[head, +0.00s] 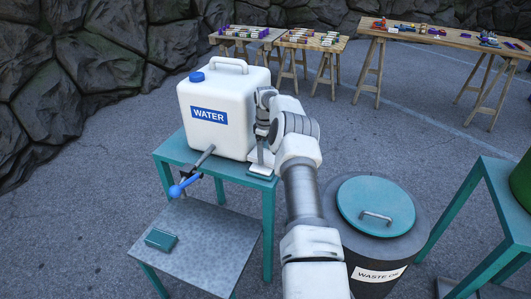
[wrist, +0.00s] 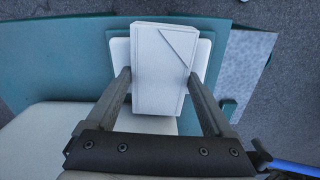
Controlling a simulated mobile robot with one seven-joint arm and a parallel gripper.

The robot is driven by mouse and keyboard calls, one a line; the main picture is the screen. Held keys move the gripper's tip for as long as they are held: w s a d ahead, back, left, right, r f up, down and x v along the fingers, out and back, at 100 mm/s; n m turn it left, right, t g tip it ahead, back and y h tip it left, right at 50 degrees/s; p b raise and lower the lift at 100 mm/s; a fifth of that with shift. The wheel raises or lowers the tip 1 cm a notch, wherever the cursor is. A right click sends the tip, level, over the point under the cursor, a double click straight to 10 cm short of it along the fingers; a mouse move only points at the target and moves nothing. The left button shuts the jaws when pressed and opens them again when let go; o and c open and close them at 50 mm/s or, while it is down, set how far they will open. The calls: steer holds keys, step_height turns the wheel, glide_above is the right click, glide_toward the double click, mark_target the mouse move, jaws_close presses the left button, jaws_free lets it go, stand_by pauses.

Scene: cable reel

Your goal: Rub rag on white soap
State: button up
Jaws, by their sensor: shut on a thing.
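A light grey-white block with a diagonal fold line, apparently the folded rag (wrist: 160,62), sits between my gripper's fingers (wrist: 160,78) in the wrist view. My gripper is shut on it. Behind it lies a white slab with rounded corners, possibly the white soap (wrist: 204,58), on the teal table. The rag covers much of the slab; I cannot tell whether they touch. In the head view my gripper (head: 262,150) points down beside the water jug, above the white slab (head: 261,172) at the table's corner.
The white water jug (head: 215,110) stands close to the left of my gripper, with a blue-handled tap (head: 184,186). A teal block (head: 161,239) lies on the lower grey table (head: 205,245). A waste oil drum (head: 375,205) stands at right. Trestle tables (head: 450,38) stand behind.

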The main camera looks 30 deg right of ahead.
mark_target(266, 155)
steer(key=shift+r+p, duration=1.95)
steer(key=shift+r, duration=1.55)
steer(key=shift+s+f, duration=0.1)
